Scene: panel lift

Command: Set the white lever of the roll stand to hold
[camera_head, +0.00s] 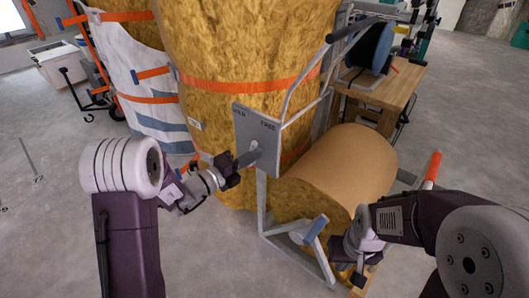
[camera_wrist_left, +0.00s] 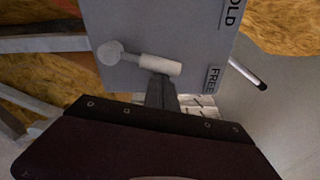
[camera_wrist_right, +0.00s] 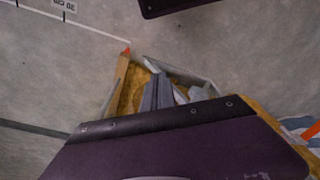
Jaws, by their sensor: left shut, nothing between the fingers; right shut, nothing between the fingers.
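The white lever (camera_wrist_left: 160,65) shows in the left wrist view on the grey plate (camera_head: 256,122) of the roll stand. Its shaft runs from a round pivot and lines up with the FREE mark (camera_wrist_left: 213,80), while the HOLD mark (camera_wrist_left: 232,12) is further up. In the head view the lever (camera_head: 254,146) is small and partly covered. My left gripper (camera_wrist_left: 160,90) is shut and empty, its fingertips close beside the lever's handle; contact is unclear. My right gripper (camera_wrist_right: 157,92) is shut and empty, low near the stand's foot at the right.
A wooden bench (camera_head: 380,92) is at the back right. Bare concrete floor is open at the left.

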